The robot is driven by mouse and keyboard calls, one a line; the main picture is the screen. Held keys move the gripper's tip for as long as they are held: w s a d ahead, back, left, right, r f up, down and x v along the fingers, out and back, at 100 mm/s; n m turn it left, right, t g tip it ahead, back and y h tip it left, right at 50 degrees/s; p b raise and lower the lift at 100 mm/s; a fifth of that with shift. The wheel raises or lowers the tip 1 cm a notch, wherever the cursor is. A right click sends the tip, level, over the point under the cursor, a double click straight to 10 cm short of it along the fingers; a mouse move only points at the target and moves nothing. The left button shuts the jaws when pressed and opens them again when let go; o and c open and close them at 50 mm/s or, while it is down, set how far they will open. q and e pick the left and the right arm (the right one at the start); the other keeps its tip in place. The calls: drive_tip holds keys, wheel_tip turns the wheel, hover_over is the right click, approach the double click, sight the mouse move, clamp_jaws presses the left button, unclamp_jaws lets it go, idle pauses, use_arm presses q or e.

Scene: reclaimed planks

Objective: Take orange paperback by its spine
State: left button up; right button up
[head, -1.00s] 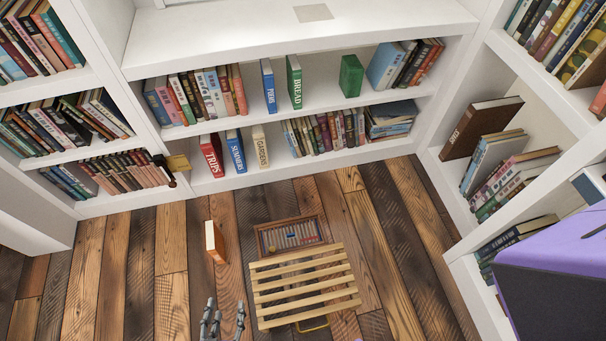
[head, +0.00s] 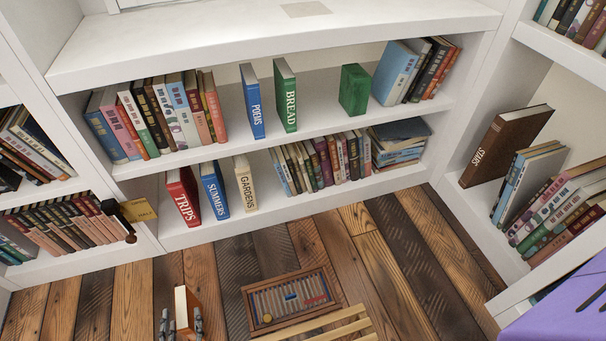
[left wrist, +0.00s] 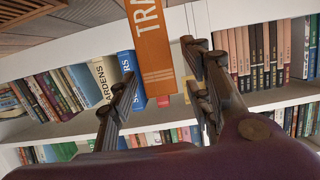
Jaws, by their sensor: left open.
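The orange paperback (head: 189,300) stands upright over the plank floor, near the bottom of the head view. Its cream page edges face up and left. My left gripper (head: 182,320) is open, with fingers on both sides of the paperback's near part. In the left wrist view the orange spine (left wrist: 152,45) with white letters "TRA" lies between the open fingers (left wrist: 158,66). I cannot tell whether either finger touches it. My right gripper is not in view.
White shelves hold many books, among them TRIPS (head: 183,197), SUMMERS (head: 214,190) and GARDENS (head: 245,183). A framed abacus-like tray (head: 247,300) and a slatted wooden stand (head: 325,331) are right of the paperback. A dark-handled thing with a yellow tag (head: 138,209) sticks out from the shelf.

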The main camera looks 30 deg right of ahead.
sight(183, 309)
use_arm(q)
drive_tip(key=b+x, duration=0.2)
drive_tip(key=x, duration=0.2)
drive_tip(key=shift+w+f, duration=0.15)
drive_tip(key=shift+c, duration=0.4)
clamp_jaws()
